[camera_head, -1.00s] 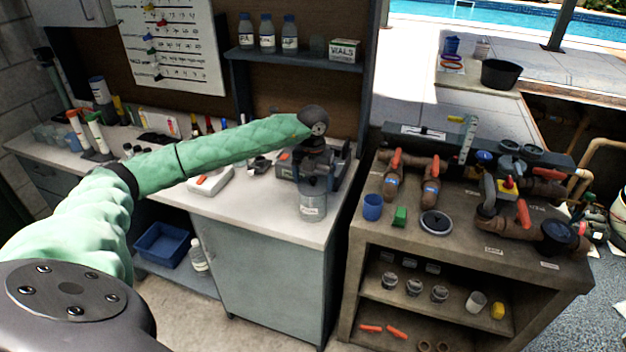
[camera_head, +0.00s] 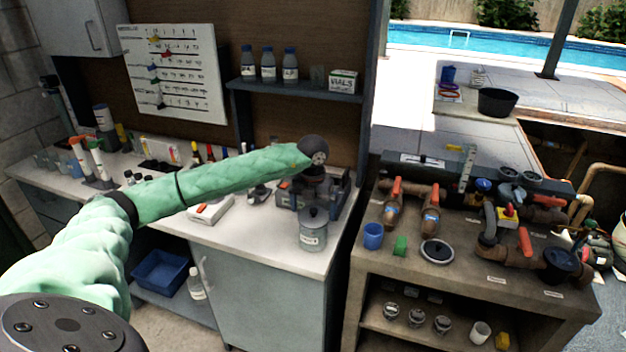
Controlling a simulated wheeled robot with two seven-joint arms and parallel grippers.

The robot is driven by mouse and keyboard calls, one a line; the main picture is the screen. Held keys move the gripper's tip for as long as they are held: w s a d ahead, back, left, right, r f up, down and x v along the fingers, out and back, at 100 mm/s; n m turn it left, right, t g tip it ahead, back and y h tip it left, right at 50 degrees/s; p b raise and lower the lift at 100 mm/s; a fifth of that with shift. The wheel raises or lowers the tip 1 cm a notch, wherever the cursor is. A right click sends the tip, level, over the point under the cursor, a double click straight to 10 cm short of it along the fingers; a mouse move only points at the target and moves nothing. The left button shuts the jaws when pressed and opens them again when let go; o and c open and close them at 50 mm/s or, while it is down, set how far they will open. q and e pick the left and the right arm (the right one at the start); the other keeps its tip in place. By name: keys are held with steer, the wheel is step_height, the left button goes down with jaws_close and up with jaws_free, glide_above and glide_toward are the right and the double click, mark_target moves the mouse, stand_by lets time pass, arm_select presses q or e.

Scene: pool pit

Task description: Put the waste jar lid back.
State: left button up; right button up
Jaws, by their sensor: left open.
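The waste jar (camera_head: 313,238) is a clear, labelled jar near the front right corner of the white counter. Its grey lid (camera_head: 314,215) sits on the jar's mouth and looks about level; whether it is fully seated is too small to tell. My left gripper (camera_head: 316,197) is dark and hangs just above the lid, pointing down, open and empty. The fingers are hard to separate from the dark equipment behind. My left arm in its green sleeve reaches in from the left. My right gripper is out of view.
A dark grey device (camera_head: 340,195) stands close behind the jar. A white instrument (camera_head: 211,209) lies to the left on the counter.

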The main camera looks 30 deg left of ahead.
mark_target(313, 209)
arm_select(q)
steer(key=shift+r, duration=0.3)
steer(key=shift+r+b, duration=0.75)
steer(key=shift+r, duration=0.8)
step_height(313, 209, up, 9)
steer(key=b, duration=0.4)
steer(key=shift+f, duration=0.15)
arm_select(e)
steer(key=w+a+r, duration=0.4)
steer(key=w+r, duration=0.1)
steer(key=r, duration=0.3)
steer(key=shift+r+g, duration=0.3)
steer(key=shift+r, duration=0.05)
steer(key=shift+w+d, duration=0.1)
